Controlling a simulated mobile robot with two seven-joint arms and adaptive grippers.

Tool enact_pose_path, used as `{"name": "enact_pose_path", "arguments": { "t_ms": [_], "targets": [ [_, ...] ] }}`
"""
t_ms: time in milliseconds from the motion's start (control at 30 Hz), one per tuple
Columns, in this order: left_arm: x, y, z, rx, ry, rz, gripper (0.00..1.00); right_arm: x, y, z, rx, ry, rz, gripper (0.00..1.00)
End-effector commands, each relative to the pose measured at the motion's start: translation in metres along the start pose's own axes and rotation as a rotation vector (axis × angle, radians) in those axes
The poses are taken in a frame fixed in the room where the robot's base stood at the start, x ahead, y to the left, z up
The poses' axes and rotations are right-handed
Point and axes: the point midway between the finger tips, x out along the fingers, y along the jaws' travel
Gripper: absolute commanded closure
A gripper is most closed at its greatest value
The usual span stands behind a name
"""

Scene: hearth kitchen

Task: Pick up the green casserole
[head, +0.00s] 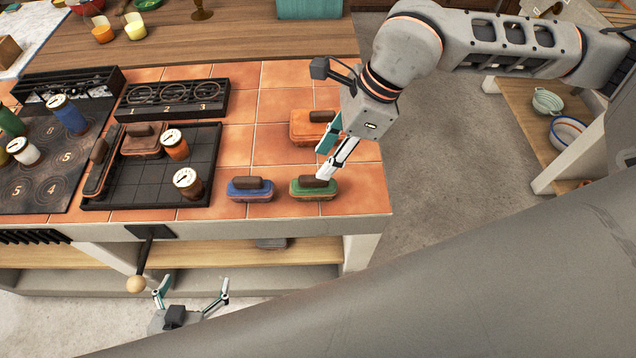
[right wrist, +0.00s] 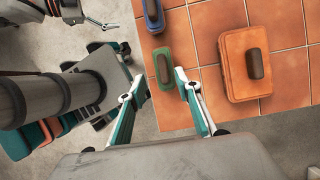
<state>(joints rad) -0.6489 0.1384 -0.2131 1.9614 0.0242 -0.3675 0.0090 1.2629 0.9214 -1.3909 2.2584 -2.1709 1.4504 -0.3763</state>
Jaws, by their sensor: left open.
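The green casserole (head: 299,190), a small oblong dish with a dark handle on its lid, sits on the orange tiles near the counter's front right corner. In the right wrist view the green casserole (right wrist: 162,85) shows between the fingertips. My right gripper (head: 324,166) is over it with fingers apart; one fingertip overlaps its handle end in the head view. The right wrist view shows the gripper (right wrist: 160,78) open; I cannot tell whether it touches the dish. My left gripper (head: 190,290) is open and empty, low in front of the counter.
A blue casserole (head: 250,196) stands just left of the green one. A larger orange casserole (head: 305,132) stands behind. A dark gridded tray (head: 130,190) with canisters lies further left. The counter's right edge is close, with open floor (head: 440,170) beyond.

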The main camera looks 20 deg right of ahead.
Motion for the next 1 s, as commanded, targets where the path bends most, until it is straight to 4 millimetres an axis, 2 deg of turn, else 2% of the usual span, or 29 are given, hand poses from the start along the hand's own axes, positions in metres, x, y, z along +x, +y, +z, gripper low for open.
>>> {"name": "enact_pose_path", "arguments": {
  "t_ms": [167, 467, 700, 1000],
  "targets": [
    [0.000, 0.000, -0.001, 0.000, 0.000, 0.000, 0.11, 0.003, -0.006, -0.006, -0.005, 0.021, -0.025, 0.67],
    [-0.003, -0.002, -0.005, 0.003, 0.001, -0.001, 0.11, 0.034, -0.005, -0.006, -0.005, 0.019, -0.023, 0.67],
    [-0.006, -0.003, -0.011, 0.003, 0.003, -0.002, 0.11, 0.067, -0.004, -0.007, -0.003, 0.018, -0.023, 0.67],
    [-0.006, -0.003, -0.011, 0.003, 0.004, -0.002, 0.11, 0.075, -0.004, -0.008, -0.004, 0.017, -0.023, 0.67]
  ]
}}
